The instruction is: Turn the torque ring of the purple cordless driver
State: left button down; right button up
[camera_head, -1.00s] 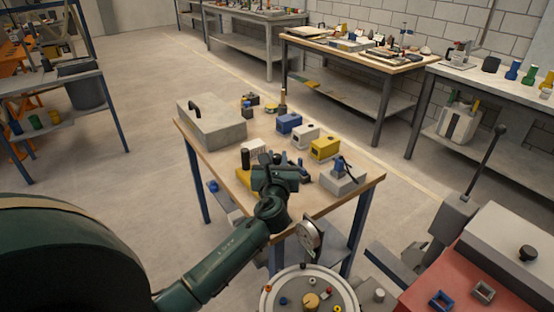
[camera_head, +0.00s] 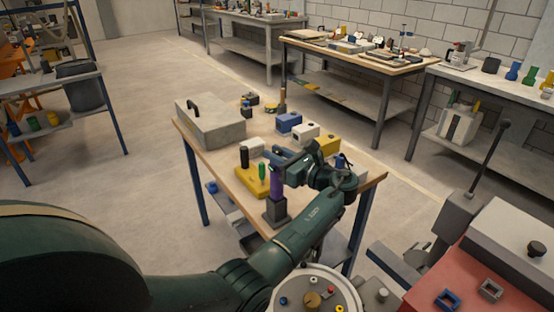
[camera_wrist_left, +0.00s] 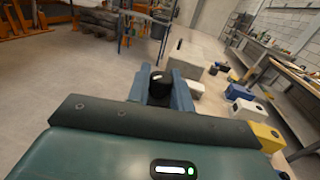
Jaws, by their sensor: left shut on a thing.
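The purple cordless driver (camera_head: 276,182) stands upright on a dark grey block (camera_head: 275,212) near the front edge of the wooden table. My left gripper (camera_head: 278,162) reaches across from the right side of the driver, at its upper end. In the left wrist view its two blue-grey fingers (camera_wrist_left: 167,90) are shut on a black round part (camera_wrist_left: 159,80), which looks like the driver's ring. The fingers partly hide the driver's top, so I cannot tell the ring's turn angle. My right gripper is not in view.
A yellow block (camera_head: 252,182) with a black cylinder (camera_head: 244,157) and a green-handled tool (camera_head: 262,172) stands close left of the driver. A grey case (camera_head: 211,124) and blue (camera_head: 289,121), white (camera_head: 306,132) and yellow boxes stand farther back.

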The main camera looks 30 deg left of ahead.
pick_arm(q)
jog(key=shift+n+g+b, duration=0.6)
jog(key=shift+n+g, duration=0.3)
jog(key=shift+g, duration=0.5)
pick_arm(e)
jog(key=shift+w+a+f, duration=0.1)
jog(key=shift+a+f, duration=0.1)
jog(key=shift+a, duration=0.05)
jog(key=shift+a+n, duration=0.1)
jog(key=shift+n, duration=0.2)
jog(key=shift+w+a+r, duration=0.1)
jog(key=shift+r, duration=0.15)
pick_arm(q)
jog(key=c, duration=1.3)
grip_release()
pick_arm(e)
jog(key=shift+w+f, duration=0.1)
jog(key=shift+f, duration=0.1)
